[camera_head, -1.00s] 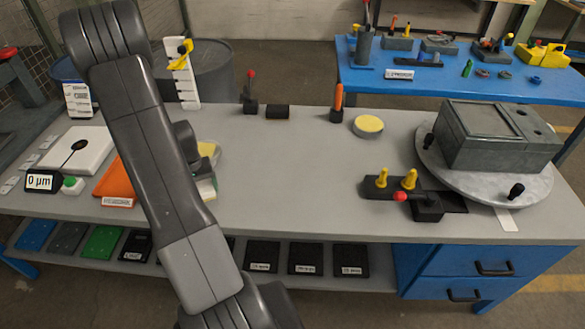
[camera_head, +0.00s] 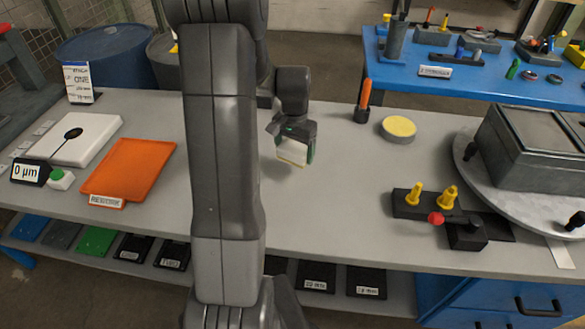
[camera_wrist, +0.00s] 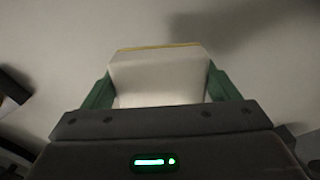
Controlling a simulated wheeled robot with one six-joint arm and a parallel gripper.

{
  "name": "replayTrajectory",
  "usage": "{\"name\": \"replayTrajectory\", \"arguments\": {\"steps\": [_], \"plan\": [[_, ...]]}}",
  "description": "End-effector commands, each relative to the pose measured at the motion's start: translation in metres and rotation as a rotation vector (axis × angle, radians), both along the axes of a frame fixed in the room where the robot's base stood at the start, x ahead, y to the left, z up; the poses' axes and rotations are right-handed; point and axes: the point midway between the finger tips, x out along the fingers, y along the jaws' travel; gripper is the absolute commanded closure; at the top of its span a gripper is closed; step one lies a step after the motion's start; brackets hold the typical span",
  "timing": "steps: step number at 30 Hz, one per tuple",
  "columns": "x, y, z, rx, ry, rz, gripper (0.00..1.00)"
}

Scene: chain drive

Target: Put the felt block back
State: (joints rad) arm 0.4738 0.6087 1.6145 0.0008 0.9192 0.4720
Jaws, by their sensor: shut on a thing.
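My gripper (camera_head: 293,160) is shut on a pale block with a thin yellow layer, the felt block (camera_head: 292,152), and holds it over the bare middle of the grey bench. In the wrist view the felt block (camera_wrist: 158,78) sits between the two green fingers of my gripper (camera_wrist: 158,88), its yellow edge away from the palm. An orange tray (camera_head: 130,168) with a label on its front edge lies on the left of the bench and looks empty. My arm hides part of the bench behind it.
A round yellow-topped pad (camera_head: 399,129) and an orange-handled tool in a holder (camera_head: 364,101) stand right of my gripper. A black fixture with yellow knobs (camera_head: 423,202) and a round plate (camera_head: 480,188) bearing a grey box are farther right. A white plate (camera_head: 75,138) is at left.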

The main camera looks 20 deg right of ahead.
Motion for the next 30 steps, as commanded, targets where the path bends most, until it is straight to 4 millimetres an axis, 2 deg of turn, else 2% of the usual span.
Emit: {"name": "replayTrajectory", "arguments": {"steps": [3, 10, 16, 28, 29, 30], "plan": [[0.0, 0.001, -0.021, 0.001, 0.003, 0.002, 0.4], [0.0, 0.001, -0.04, 0.0, 0.001, 0.003, 0.4], [0.0, 0.001, -0.066, 0.002, 0.003, 0.004, 0.4], [0.001, 0.001, -0.075, 0.0, 0.0, 0.004, 0.4], [0.001, 0.001, -0.074, 0.0, 0.0, 0.004, 0.15], [0.001, 0.001, -0.074, 0.0, 0.0, 0.004, 0.07]]}}
